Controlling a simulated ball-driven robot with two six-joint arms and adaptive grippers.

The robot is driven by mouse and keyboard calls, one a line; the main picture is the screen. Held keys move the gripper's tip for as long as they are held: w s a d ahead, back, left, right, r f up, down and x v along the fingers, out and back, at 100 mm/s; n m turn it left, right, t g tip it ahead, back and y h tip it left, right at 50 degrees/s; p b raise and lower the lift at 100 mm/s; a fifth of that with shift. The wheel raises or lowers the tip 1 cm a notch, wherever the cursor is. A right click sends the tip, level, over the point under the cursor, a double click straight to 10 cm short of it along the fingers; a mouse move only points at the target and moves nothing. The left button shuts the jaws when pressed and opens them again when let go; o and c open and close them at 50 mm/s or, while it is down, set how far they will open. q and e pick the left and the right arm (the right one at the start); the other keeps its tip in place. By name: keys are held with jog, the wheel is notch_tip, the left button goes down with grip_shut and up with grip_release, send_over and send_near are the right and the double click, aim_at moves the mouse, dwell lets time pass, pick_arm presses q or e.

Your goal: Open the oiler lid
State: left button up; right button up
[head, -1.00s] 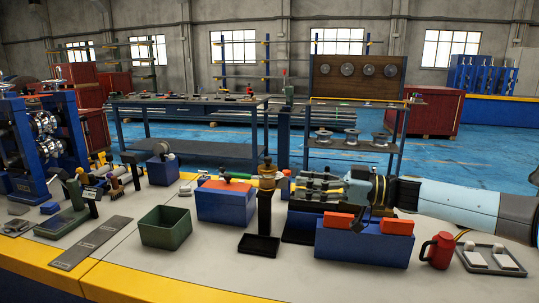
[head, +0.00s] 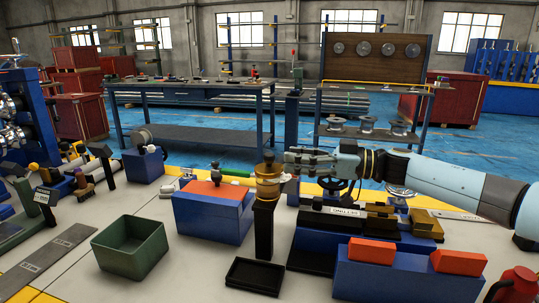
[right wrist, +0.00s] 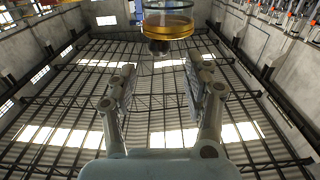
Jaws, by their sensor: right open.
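The oiler (head: 268,184) is an amber and brass cup with a dark knob on top. It stands upright on a black post in the middle of the head view. Its lid looks shut, though the detail is small. My right gripper (head: 289,164) reaches in from the right at the oiler's upper part, its fingertips close to the cup's right side. In the right wrist view my gripper (right wrist: 161,68) is open and empty. The oiler (right wrist: 166,24) shows there beyond the fingertips, near the top edge. Whether they touch it is unclear. My left gripper is out of view.
A blue block with an orange top (head: 212,190) stands left of the oiler, with a green-handled tool above it. A green bin (head: 132,247) and a black tray (head: 254,276) are in front. A blue block with orange pieces (head: 403,280) stands at front right.

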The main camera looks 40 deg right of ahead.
aim_at(269, 154)
jog(key=x, duration=0.6)
jog(key=shift+w+a, duration=0.15)
jog(key=shift+w, duration=0.15)
jog(key=shift+c, duration=0.4)
grip_shut()
